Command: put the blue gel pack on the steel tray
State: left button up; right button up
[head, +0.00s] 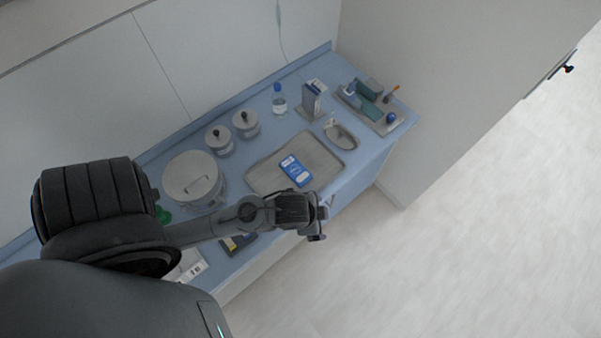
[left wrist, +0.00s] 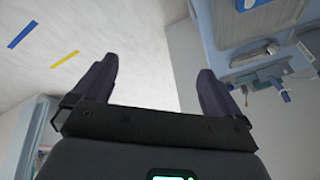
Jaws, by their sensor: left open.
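The blue gel pack (head: 296,171), with white markings, lies flat on the steel tray (head: 263,177) in the middle of the counter in the head view. Nothing holds it. My left gripper (head: 319,217) is in front of the tray, near the counter's front edge, apart from the pack. In the left wrist view my left gripper (left wrist: 155,75) has its two dark fingers spread with nothing between them. My right gripper is not in view.
A large lidded steel pot (head: 192,179) and two lidded jars (head: 219,140) stand left of the tray. A water bottle (head: 279,101), a box (head: 311,102), a kidney dish (head: 342,137) and a loaded grey tray (head: 378,124) are behind and right. Open floor lies in front.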

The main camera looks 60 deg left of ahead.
pick_arm(q)
jog(key=s+r+n, duration=0.2)
jog(key=s, duration=0.1)
jog(key=s+r+n+g, duration=0.1)
jog(key=s, duration=0.1)
jog(key=shift+a, duration=0.35)
jog(key=shift+w+r, duration=0.1)
